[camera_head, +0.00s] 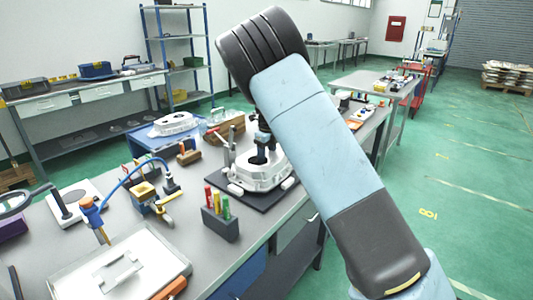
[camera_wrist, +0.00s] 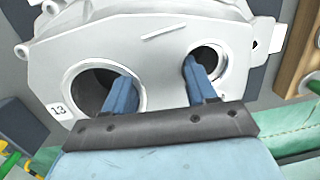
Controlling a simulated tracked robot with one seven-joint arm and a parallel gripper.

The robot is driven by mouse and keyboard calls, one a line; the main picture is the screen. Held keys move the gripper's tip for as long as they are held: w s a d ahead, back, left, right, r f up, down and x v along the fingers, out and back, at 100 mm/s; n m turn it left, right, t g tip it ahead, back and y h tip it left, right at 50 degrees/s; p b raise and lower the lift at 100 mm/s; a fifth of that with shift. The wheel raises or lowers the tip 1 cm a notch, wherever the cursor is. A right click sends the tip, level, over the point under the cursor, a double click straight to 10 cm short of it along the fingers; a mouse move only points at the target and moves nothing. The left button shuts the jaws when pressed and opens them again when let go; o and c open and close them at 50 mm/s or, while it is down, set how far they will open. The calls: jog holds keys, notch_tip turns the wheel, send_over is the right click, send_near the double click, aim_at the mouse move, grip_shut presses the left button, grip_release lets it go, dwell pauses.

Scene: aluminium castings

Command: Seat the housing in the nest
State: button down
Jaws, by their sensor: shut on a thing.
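The housing (camera_head: 262,176), a pale grey aluminium casting, is at the dark-based nest (camera_head: 248,196) on the bench. My gripper (camera_head: 263,143) points down onto it. In the wrist view the housing (camera_wrist: 158,52) fills the upper middle, with a large bore, a smaller bore and a label reading 13. My gripper (camera_wrist: 160,78) has one blue finger at each bore, shut on the wall between them. My arm hides part of the housing's right side. Whether it lies flat in the nest I cannot tell.
A red-handled clamp (camera_head: 226,145) stands at the nest's left. A block with coloured pegs (camera_head: 220,222) is in front. Another pale casting (camera_head: 174,124) lies on a blue stand (camera_head: 155,139) behind. A wooden box (camera_head: 226,128) is close behind the nest.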

aim_at(268, 155)
jog(key=shift+f, duration=0.5)
jog(key=c, duration=0.7)
grip_release()
jog(key=o, duration=0.4)
jog(key=shift+f, duration=0.1)
jog(key=shift+o, duration=0.2)
jog(key=shift+s, duration=0.1)
notch_tip(268, 155, up, 14)
jog(key=s, duration=0.1)
jog(key=shift+s+d+f, duration=0.2)
jog(key=shift+s, duration=0.05)
